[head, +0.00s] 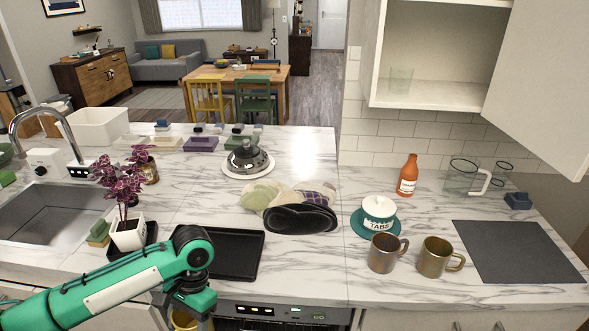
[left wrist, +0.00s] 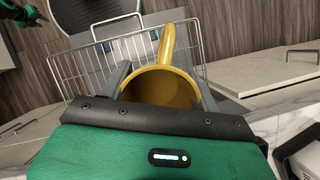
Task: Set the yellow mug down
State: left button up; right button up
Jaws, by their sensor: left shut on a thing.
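The yellow mug (left wrist: 160,86) sits between the two grey fingers of my left gripper (left wrist: 160,80), which is shut on it. In the left wrist view I look into its open mouth, and its handle points to the top of the picture. In the head view only a small part of the yellow mug (head: 184,320) shows below my left gripper (head: 190,308), in front of the counter's front edge. The rest is hidden by the gripper and the frame edge.
A wire rack (left wrist: 82,68) lies behind the mug in the left wrist view; contact is unclear. A black tray (head: 235,255) lies on the counter beside my arm. A brown mug (head: 434,258) and a grey-brown mug (head: 382,254) stand at right, near a dark mat (head: 520,252).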

aim_at(192, 329)
pick_arm(q)
jog(key=r+n, duration=0.1)
jog(key=d+r+n+h, duration=0.1)
jog(key=r+n, duration=0.1)
jog(key=r+n+h, duration=0.1)
jog(key=n, duration=0.1)
jog(key=shift+s+d+r+g, duration=0.15)
jog(key=shift+d+r+g, duration=0.15)
jog(key=shift+d, duration=0.1)
jog(key=shift+d, duration=0.1)
dwell(0.9)
